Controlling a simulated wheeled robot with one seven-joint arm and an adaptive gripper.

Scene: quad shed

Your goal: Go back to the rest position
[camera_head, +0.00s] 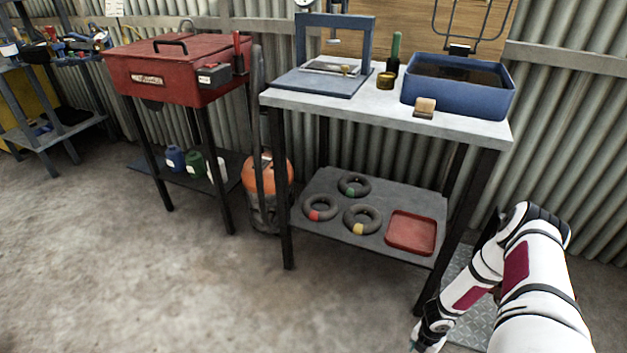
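My white arm with dark red panels reaches in at the lower right, in front of the bench's right side. Its elbow is bent up high, and the forearm slopes down and left to the wrist at the bottom edge.
The workbench (370,108) holds a blue basin (455,98), a blue press frame (335,38) and a wooden-handled brush (425,107). Its lower shelf (327,187) carries rings and a red tray (411,232). A red parts washer (175,68) stands left. The concrete floor in front is clear.

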